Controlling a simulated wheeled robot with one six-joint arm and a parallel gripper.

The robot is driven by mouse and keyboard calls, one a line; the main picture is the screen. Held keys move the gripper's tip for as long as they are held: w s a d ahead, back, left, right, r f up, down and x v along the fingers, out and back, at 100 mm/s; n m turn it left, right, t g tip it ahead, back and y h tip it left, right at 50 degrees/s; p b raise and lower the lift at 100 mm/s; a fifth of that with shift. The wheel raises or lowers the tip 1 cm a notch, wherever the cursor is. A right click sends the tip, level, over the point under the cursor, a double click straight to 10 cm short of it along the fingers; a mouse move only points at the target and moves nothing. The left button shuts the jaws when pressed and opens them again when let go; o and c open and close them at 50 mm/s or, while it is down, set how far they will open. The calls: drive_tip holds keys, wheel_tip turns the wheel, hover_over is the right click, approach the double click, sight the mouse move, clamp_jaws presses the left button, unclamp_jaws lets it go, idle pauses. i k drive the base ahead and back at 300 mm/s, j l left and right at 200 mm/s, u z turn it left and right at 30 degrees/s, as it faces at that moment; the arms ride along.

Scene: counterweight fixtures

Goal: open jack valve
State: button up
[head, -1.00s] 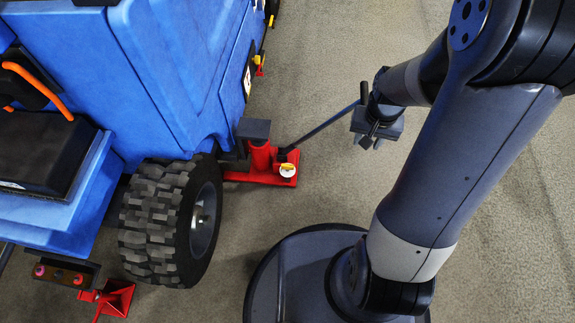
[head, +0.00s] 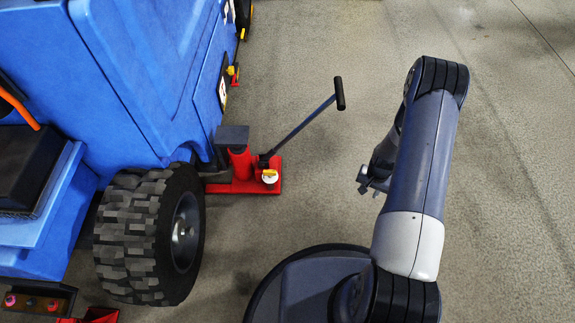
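A red jack (head: 238,170) stands on the floor beside the blue vehicle, behind its wheel. A small round white valve with a yellow handle (head: 269,177) sits at the right end of the jack's base. A grey pump lever (head: 303,127) with a black grip (head: 340,93) slants up and right from the jack. My gripper (head: 366,180) is to the right of the valve, apart from it and from the lever. It is partly hidden by my own arm, and I cannot tell whether its fingers are open.
The blue vehicle (head: 140,75) fills the left, with its black wheel (head: 150,235) next to the jack. A red stand (head: 95,316) shows at the bottom left. The concrete floor between my gripper and the jack is clear.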

sight(270, 174)
drive_tip(key=i+l+z, duration=0.1)
drive_tip(key=z, duration=0.35)
drive_tip(key=i+l+z, duration=0.1)
drive_tip(key=z, duration=0.4)
drive_tip(key=i+z, duration=0.15)
drive_tip(key=z, duration=0.3)
drive_tip(key=i+l+z, duration=0.1)
drive_tip(key=i, duration=0.2)
drive_tip(key=i+l+z, duration=0.15)
drive_tip(key=i+u, duration=0.9)
drive_tip(key=i+l+u, duration=0.2)
drive_tip(key=u, duration=0.25)
drive_tip(key=i+u, duration=0.2)
drive_tip(key=u, duration=0.25)
drive_tip(key=i+u, duration=0.2)
drive_tip(key=u, duration=0.25)
drive_tip(key=i+u, duration=0.2)
drive_tip(key=u, duration=0.3)
drive_tip(key=i+l+u, duration=0.15)
drive_tip(key=u, duration=0.3)
drive_tip(key=i+j+u, duration=0.1)
drive_tip(key=u, duration=0.35)
drive_tip(key=i+u, duration=0.15)
drive_tip(key=u, duration=0.3)
drive_tip(key=i+u, duration=0.15)
drive_tip(key=u, duration=0.35)
drive_tip(key=i+l+u, duration=0.1)
drive_tip(key=u, duration=0.35)
drive_tip(key=i+l+u, duration=0.15)
drive_tip(key=u, duration=0.3)
